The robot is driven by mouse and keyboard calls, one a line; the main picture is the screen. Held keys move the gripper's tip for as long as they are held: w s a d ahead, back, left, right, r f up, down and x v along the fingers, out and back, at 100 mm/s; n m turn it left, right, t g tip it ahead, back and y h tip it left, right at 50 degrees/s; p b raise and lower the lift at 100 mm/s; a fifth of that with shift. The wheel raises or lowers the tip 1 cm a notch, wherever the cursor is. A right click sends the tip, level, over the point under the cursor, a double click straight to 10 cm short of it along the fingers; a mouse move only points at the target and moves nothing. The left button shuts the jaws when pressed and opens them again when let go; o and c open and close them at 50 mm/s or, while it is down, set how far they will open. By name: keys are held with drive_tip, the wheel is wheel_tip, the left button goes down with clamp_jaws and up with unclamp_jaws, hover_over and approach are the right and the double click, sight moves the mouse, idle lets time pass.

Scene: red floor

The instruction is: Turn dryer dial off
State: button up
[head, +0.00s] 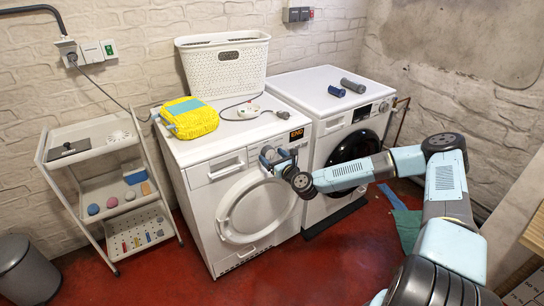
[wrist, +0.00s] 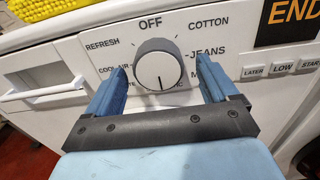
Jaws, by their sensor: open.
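The dryer (head: 240,190) is the left white machine, with its round door shut. Its dial (wrist: 159,65) shows in the wrist view as a grey-rimmed knob with a white face. The dark mark on the knob points down, away from the word OFF printed above it. My gripper (wrist: 160,75) is open, with one blue finger on each side of the dial. I cannot tell whether the fingers touch it. In the head view my gripper (head: 275,158) is at the dryer's front panel and hides the dial.
A second white machine (head: 330,100) with a dark door stands to the right. A white basket (head: 222,65) and a yellow sponge-like item (head: 190,118) sit on the dryer. A shelf cart (head: 95,155) stands left. Red floor is clear in front.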

drive_tip(key=shift+w+a, duration=0.4)
drive_tip(key=shift+w, duration=0.2)
drive_tip(key=shift+d, duration=0.1)
drive_tip(key=c, duration=1.1)
